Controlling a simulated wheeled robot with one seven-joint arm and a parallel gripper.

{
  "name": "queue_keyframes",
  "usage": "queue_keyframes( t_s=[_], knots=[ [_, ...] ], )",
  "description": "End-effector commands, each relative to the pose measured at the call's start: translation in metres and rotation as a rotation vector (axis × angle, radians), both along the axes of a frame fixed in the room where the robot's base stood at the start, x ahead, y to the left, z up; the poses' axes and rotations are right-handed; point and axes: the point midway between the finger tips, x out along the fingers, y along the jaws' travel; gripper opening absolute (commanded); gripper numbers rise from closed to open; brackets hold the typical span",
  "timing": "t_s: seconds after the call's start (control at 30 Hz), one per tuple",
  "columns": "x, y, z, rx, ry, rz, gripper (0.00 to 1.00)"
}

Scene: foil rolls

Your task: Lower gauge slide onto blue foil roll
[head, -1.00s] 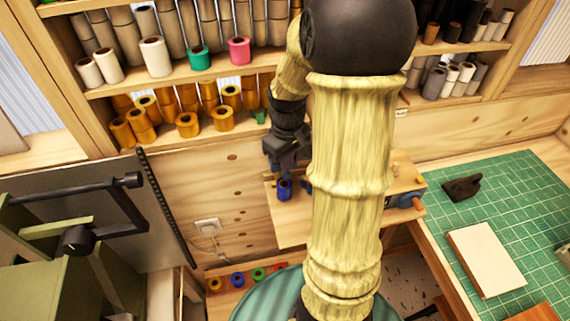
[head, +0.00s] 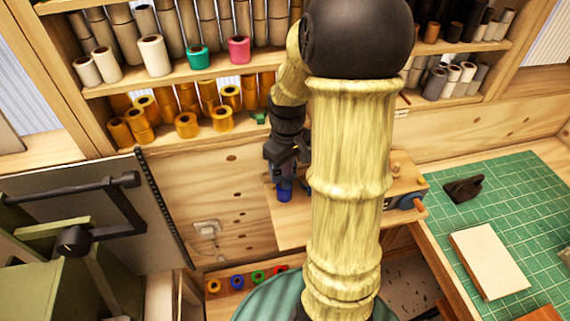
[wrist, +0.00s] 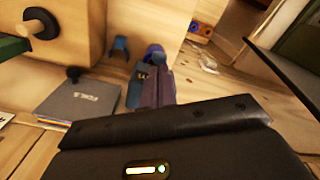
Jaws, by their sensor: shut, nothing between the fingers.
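The blue foil roll (head: 285,194) stands upright on the small wooden bench in the head view. My gripper (head: 286,177) is directly above it and hides its top; whether they touch I cannot tell. In the wrist view the roll's blue top (wrist: 155,50) shows just beyond my dark fingers, which are shut and hold nothing. A small blue forked piece (wrist: 120,46), perhaps part of the gauge slide, sits against the wooden block to the left. In the head view the gauge is mostly hidden behind my arm.
The wooden bench (head: 292,234) has free room in front of the roll. Shelves of rolls (head: 185,124) stand behind, a green cutting mat (head: 510,210) lies right, and a machine (head: 60,245) stands left.

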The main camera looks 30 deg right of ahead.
Motion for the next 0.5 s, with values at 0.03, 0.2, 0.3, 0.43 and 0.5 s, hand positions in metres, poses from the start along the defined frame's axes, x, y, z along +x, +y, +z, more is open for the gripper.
queue_keyframes(
  t_s=[0.03, 0.2, 0.3, 0.43, 0.5],
  knots=[
    [-0.002, 0.0, 0.003, -0.001, -0.001, -0.001, 0.0],
    [-0.011, 0.003, 0.009, -0.001, -0.001, -0.001, 0.0],
    [-0.016, 0.005, 0.012, -0.001, -0.001, -0.001, 0.0],
    [-0.023, 0.006, 0.017, -0.001, -0.001, -0.001, 0.0],
    [-0.027, 0.008, 0.019, -0.001, -0.001, -0.001, 0.0]
  ],
)
